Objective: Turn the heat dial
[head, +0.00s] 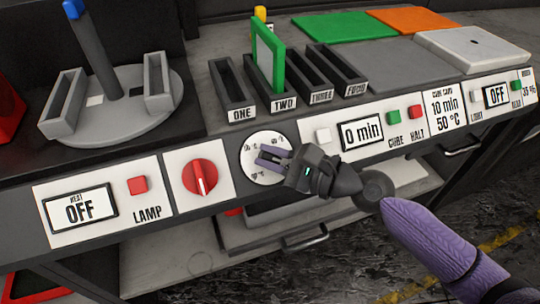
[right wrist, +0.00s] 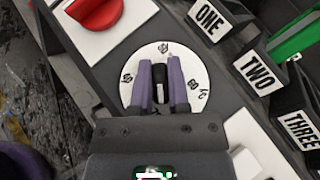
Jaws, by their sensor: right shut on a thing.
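The heat dial is a round white face (head: 268,178) with degree marks around its edge, on the front panel between the red knob and a white button. In the right wrist view its black knob (right wrist: 160,84) stands in the middle of the face (right wrist: 134,96). My right gripper (head: 268,157) reaches in from the right, its two purple fingers (right wrist: 161,86) shut on the knob, one on each side. The fingers and hand cover part of the face and some marks. My left gripper is not in view.
A red knob (head: 203,178) sits left of the dial, near a display reading OFF (head: 78,208). A display reading 0 min (head: 361,133) is to the right. Slots labelled ONE to FOUR stand above, with a green frame (head: 268,55) in TWO. A drawer handle (head: 305,239) is below.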

